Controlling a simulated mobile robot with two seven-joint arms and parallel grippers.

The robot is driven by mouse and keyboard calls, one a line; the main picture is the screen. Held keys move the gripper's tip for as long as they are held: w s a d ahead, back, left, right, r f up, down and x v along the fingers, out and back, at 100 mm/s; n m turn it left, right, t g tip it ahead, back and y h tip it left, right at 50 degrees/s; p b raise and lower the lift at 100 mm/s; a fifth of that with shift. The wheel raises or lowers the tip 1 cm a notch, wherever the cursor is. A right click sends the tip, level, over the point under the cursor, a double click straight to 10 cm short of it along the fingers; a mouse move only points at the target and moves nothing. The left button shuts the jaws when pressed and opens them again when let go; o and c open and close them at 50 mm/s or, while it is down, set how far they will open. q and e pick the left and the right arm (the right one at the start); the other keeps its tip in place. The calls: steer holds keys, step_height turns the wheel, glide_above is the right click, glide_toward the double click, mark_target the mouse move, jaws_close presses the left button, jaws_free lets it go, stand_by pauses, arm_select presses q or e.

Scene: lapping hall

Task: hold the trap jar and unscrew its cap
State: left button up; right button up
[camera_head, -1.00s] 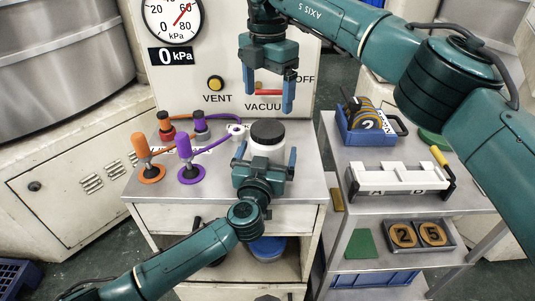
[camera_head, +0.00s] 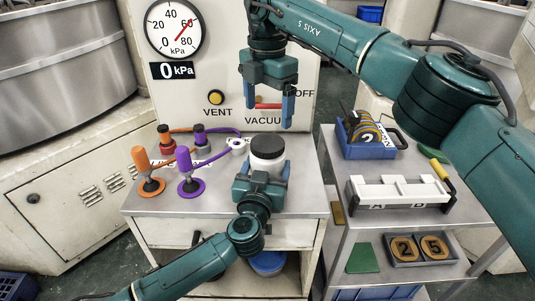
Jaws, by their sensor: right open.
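The trap jar (camera_head: 266,163) is a white jar with a black cap (camera_head: 267,147), standing upright on the light grey cabinet top. My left gripper (camera_head: 265,170) comes from the front with one finger on each side of the white body, below the cap. Its fingers appear shut on the jar; the lower front of the jar is hidden by the gripper. My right gripper (camera_head: 268,110) points down above the jar, open and empty. A clear gap shows between its fingertips and the cap, which is on the jar.
Left of the jar stand orange (camera_head: 140,160) and purple (camera_head: 184,162) fittings, with hoses and a white ring (camera_head: 237,144). Behind is a panel with a gauge (camera_head: 173,27) and VENT knob (camera_head: 215,97). At right, a cart holds a blue bin (camera_head: 368,150) and a white rack (camera_head: 397,192).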

mark_target(267, 142)
arm_select(q)
steer(key=shift+c, duration=1.1)
arm_select(e)
steer(key=m, duration=0.2)
steer(key=shift+m, duration=0.3)
steer(key=m, duration=0.6)
steer(key=shift+f, duration=4)
steer(key=shift+c, duration=0.4)
